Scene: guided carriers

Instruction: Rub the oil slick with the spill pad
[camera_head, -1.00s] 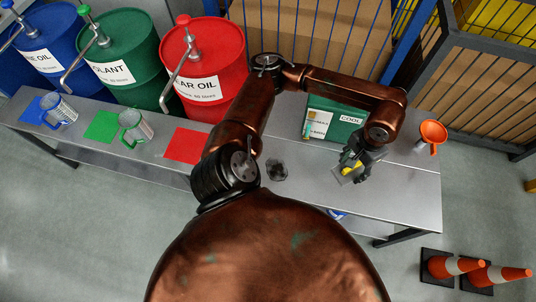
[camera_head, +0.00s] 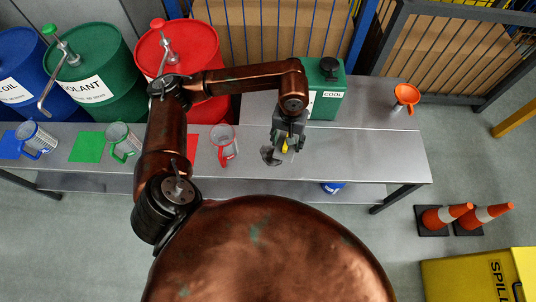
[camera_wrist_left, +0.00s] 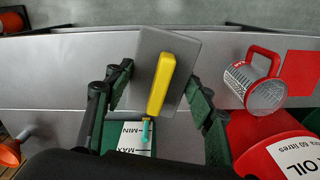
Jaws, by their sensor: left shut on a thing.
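The spill pad (camera_wrist_left: 184,62) is a grey square plate with a yellow handle (camera_wrist_left: 160,85), seen large in the left wrist view. My left gripper (camera_head: 286,146) is shut on its handle and holds it over the bench, at the slick's right side in the head view. The oil slick (camera_head: 269,156) is a dark patch on the grey bench. Its right part is hidden by the gripper and pad. In the wrist view the slick does not show. I cannot tell whether the pad touches the bench. My right gripper is not in view.
A red-handled jug (camera_head: 223,146) stands left of the slick, by the red mat (camera_head: 192,147). A green coolant canister (camera_head: 326,98) stands behind my gripper. An orange funnel (camera_head: 406,95) is at the right. The bench (camera_head: 370,155) is clear right of the gripper.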

